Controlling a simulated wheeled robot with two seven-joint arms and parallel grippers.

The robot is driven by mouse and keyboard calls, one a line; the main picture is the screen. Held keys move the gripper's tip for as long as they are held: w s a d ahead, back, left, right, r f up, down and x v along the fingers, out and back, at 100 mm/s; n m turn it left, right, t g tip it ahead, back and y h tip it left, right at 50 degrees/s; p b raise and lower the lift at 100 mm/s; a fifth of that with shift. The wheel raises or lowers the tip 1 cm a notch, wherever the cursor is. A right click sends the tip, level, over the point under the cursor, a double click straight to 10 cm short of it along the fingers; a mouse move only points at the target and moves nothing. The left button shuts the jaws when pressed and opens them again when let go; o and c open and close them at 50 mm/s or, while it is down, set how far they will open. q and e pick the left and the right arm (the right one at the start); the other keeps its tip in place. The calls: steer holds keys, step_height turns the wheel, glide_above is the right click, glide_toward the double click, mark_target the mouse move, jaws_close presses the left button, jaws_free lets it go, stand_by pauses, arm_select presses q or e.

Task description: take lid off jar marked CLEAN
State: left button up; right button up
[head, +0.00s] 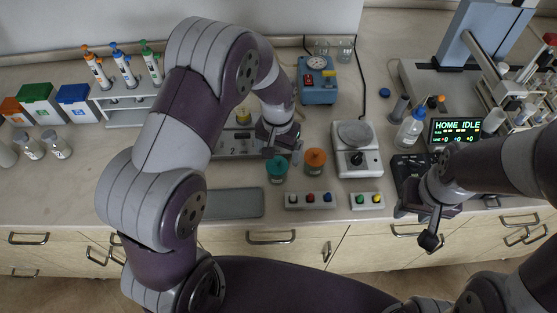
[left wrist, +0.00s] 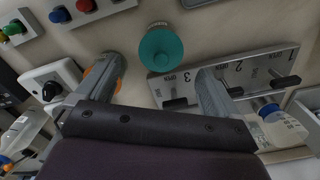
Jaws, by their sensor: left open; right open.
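A jar with a teal lid (head: 276,167) stands on the bench in the head view. Beside it on the right stands a jar with an orange lid (head: 315,157). I cannot read a CLEAN mark on either jar. My left gripper (head: 283,146) is open and empty, just behind the teal-lidded jar. In the left wrist view, the teal lid (left wrist: 161,50) shows beyond the gap between the open fingers. The orange lid is mostly hidden behind one finger there. My right gripper (head: 430,218) is open and empty near the bench's front edge at right.
A numbered valve panel (left wrist: 225,75) lies close to the left gripper. A white scale-like device (head: 354,140) stands right of the jars. Button boxes (head: 309,200) and a grey tray (head: 233,203) lie in front. A wash bottle (head: 410,130) and display (head: 457,130) stand at right.

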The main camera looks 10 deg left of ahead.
mark_target(277, 160)
arm_select(q)
steer(key=f, duration=0.2)
steer(key=f+p, duration=0.1)
steer(key=f, duration=0.1)
steer(key=shift+s, duration=0.25)
steer(key=shift+w, duration=0.1)
steer(key=shift+c, duration=1.2)
steer(key=c, duration=0.9)
steer(key=shift+o, duration=0.2)
arm_select(e)
steer(key=shift+s+r, duration=0.15)
steer(key=shift+r, duration=0.65)
